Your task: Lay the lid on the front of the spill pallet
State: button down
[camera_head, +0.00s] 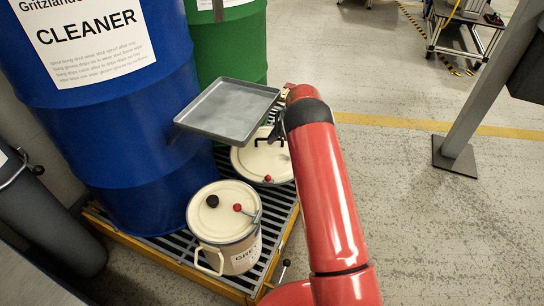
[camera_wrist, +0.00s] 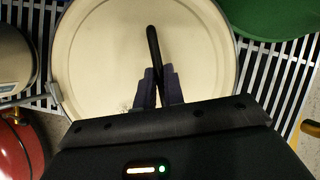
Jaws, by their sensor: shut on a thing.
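The cream round lid (camera_head: 250,163) is partly covered by my red arm and a grey tray in the head view. In the wrist view the lid (camera_wrist: 100,50) fills the middle, with a black bar handle (camera_wrist: 153,45) across it. My gripper (camera_head: 281,132) is shut on this handle; its fingers also show in the wrist view (camera_wrist: 158,82). I cannot tell whether the lid is raised off what lies below. The spill pallet (camera_head: 171,259) has a slatted grey grate and a yellow edge. A cream grease pail (camera_head: 228,235) with its own lid stands on its front part.
A blue drum (camera_head: 110,130) and a green drum (camera_head: 232,45) stand on the pallet. The grey tray (camera_head: 228,110) sits close to my gripper and above the lid. Some bare grate shows around the pail. A grey post (camera_head: 470,120) stands right; the floor between is clear.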

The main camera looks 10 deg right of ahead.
aim_at(276, 149)
notch_tip(276, 149, down, 8)
jog(key=shift+f+b, duration=0.15)
jog(key=shift+b, duration=0.35)
jog(key=c, duration=1.5)
grip_release()
jog(key=p+v, duration=0.1)
jog(key=v, duration=1)
jog(key=shift+p, duration=0.3)
jog(key=shift+s+d+r, duration=0.1)
jog(key=shift+d+r, duration=0.15)
jog(key=shift+r, duration=0.15)
